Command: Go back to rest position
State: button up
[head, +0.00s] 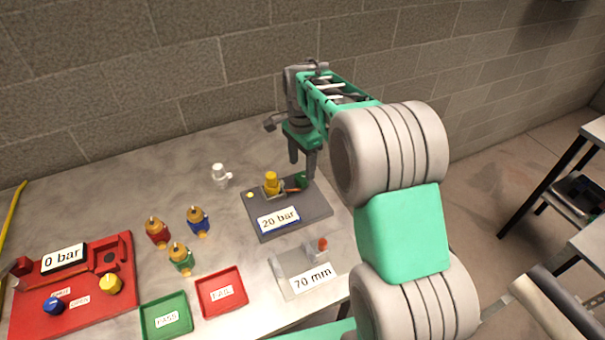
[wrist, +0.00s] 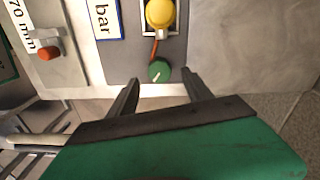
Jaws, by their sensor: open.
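My gripper (head: 302,160) hangs over the back right of the table, above the right part of the dark grey "20 bar" plate (head: 310,210). In the wrist view my gripper (wrist: 162,92) has its two dark fingers apart with nothing between them. A green knob (wrist: 159,71) on the plate lies just beyond the fingertips. It shows partly beside the gripper in the head view (head: 301,180). A yellow part (wrist: 160,14) stands on the plate beyond the knob and also shows in the head view (head: 271,182).
A grey "70 mm" plate (head: 290,285) with an orange-tipped part lies in front. Left are several small valves (head: 181,258), a white fitting (head: 219,174), a green tray (head: 150,326), a red tray (head: 213,305) and a red "0 bar" panel (head: 90,310). A block wall stands behind.

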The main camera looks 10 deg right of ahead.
jog(key=shift+r, duration=1.8)
jog(key=s+r+n+t, duration=0.1)
jog(key=s+n+t, duration=0.2)
jog(key=s+n, duration=1)
jog(key=s, duration=0.9)
jog(key=shift+r+n+t, duration=0.3)
jog(key=shift+n+t, duration=0.1)
jog(key=shift+c, duration=0.5)
